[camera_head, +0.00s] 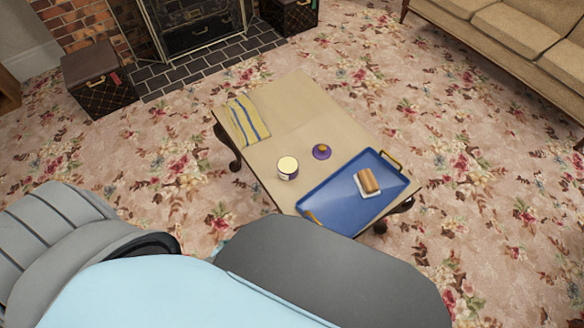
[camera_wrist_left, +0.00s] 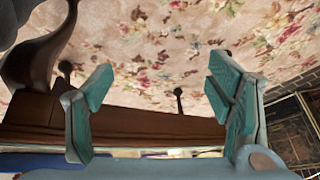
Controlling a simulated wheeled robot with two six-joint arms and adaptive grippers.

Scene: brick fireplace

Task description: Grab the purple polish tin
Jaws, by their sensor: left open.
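In the head view, a small purple tin (camera_head: 321,152) with a yellowish-brown top sits on the wooden table (camera_head: 316,108), between a white-topped jar and a blue tray. My left gripper (camera_wrist_left: 160,92) shows in the left wrist view, open, with nothing between its teal fingers. Behind the fingers are the brown side of the table (camera_wrist_left: 150,121) and the flowered carpet. The tin cannot be made out in that view. The left gripper is hidden in the head view, and my right gripper is in neither view.
The table also holds a jar (camera_head: 287,168), a blue tray (camera_head: 330,204) with a brown-and-white item (camera_head: 368,182), and a yellow striped cloth (camera_head: 248,120). A dark table leg (camera_wrist_left: 38,62) shows in the wrist view. A couch (camera_head: 515,35) stands at upper right; carpet around the table is open.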

